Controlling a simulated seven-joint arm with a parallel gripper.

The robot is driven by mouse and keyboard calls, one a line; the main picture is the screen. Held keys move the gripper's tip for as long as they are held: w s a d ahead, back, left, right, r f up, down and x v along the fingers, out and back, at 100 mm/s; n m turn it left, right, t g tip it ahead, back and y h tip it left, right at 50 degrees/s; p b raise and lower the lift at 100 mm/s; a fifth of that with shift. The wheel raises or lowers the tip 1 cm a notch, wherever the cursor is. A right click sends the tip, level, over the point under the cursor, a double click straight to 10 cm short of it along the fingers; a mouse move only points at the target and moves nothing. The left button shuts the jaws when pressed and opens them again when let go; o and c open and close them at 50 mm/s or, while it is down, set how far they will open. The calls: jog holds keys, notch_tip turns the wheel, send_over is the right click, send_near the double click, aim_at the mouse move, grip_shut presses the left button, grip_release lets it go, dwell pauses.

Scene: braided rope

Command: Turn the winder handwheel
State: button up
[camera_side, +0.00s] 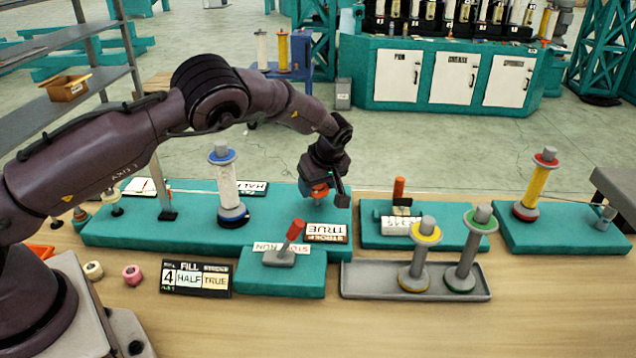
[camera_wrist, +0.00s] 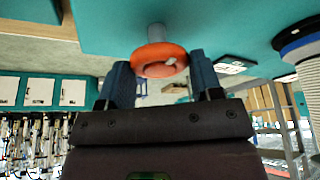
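The winder handwheel is an orange-red ring on a grey shaft; it shows in the wrist view (camera_wrist: 160,60) at top centre and in the side view (camera_side: 319,190) partly hidden by my gripper. My gripper (camera_wrist: 163,70) has its two blue-grey fingers apart, one on each side of the wheel. The gaps between fingertips and rim look very small, and I cannot tell whether they touch. In the side view, my gripper (camera_side: 322,185) is at the right end of the long teal winder base (camera_side: 110,233).
A blue-flanged white spool (camera_side: 226,185) stands left of my gripper. A red-handled lever (camera_side: 290,238) stands in front, on a small teal base. A grey tray (camera_side: 365,280) holds two spools with yellow and green flanges. A sign (camera_side: 196,278) reads "4 HALF TRUE".

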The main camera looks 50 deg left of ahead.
jog(key=shift+c, duration=1.3)
jog(key=m, duration=0.2)
jog(key=m+t, duration=0.1)
jog(key=m, duration=0.1)
jog(key=shift+s+r+m+t+h, duration=0.1)
jog(key=shift+m+t+h, duration=0.2)
jog(key=shift+m+h, duration=0.1)
jog(key=m+t+h, duration=0.1)
jog(key=m, duration=0.3)
jog(key=shift+s+a+m, duration=0.1)
jog(key=shift+a+m, duration=0.05)
jog(key=shift+m, duration=0.15)
jog(key=m+h, duration=0.1)
jog(key=m, duration=0.1)
jog(key=m+t+h, duration=0.1)
jog(key=m, duration=0.2)
jog(key=shift+a, duration=0.1)
jog(key=m+h, duration=0.2)
jog(key=m, duration=0.3)
jog(key=shift+m, duration=0.3)
jog(key=o, duration=0.9)
